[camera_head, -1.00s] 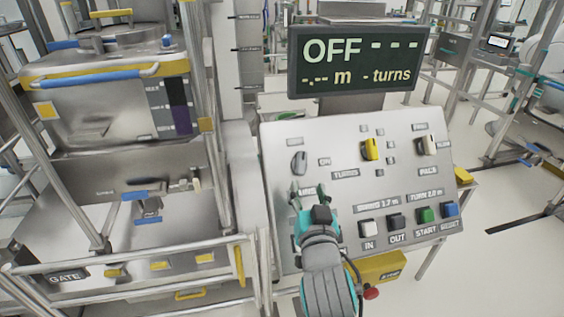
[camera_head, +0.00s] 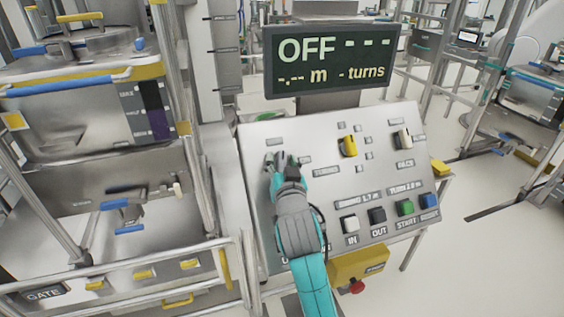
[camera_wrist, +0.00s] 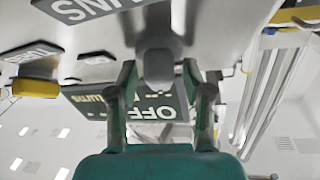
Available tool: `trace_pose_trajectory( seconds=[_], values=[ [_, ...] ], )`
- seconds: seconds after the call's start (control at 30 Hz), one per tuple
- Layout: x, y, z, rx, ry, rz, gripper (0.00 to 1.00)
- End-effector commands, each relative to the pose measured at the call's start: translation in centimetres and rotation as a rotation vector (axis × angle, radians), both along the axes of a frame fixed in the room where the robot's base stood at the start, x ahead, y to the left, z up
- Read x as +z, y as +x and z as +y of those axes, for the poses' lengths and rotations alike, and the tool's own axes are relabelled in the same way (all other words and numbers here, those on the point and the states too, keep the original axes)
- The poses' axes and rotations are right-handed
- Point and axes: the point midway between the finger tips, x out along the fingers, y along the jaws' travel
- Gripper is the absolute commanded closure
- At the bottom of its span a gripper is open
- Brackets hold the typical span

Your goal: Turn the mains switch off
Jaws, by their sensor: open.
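The control panel (camera_head: 330,185) is a tilted silver board. Its grey switch knob at the upper left is mostly hidden behind my gripper (camera_head: 282,161) in the head view. In the wrist view the grey knob (camera_wrist: 158,68) stands between the two teal fingers of my gripper (camera_wrist: 163,88). The fingers are open, one on each side of it; I cannot tell whether they touch it. The display (camera_head: 333,60) above the panel reads OFF with dashes.
A yellow knob (camera_head: 348,146) and a cream knob (camera_head: 403,139) are to the right. White, black, green and blue buttons line the lower edge. A yellow box with a red button (camera_head: 357,286) hangs below. A metal frame with rails (camera_head: 120,276) stands left.

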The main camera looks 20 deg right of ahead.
Motion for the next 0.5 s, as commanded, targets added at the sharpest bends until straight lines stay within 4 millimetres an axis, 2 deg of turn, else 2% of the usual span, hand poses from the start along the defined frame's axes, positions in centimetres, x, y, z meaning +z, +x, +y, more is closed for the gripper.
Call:
trace_pose_trajectory(
  seconds=[0.17, 0.3, 0.37, 0.5],
  values=[
    [-0.01, -0.01, 0.0, 0.0, 0.0, 0.0, 0.5],
    [-0.01, -0.03, 0.02, 0.0, 0.0, 0.0, 0.85],
    [-0.02, -0.03, 0.01, 0.0, 0.0, 0.0, 0.98],
    [-0.05, -0.03, 0.0, 0.004, -0.005, 0.001, 0.98]
  ],
)
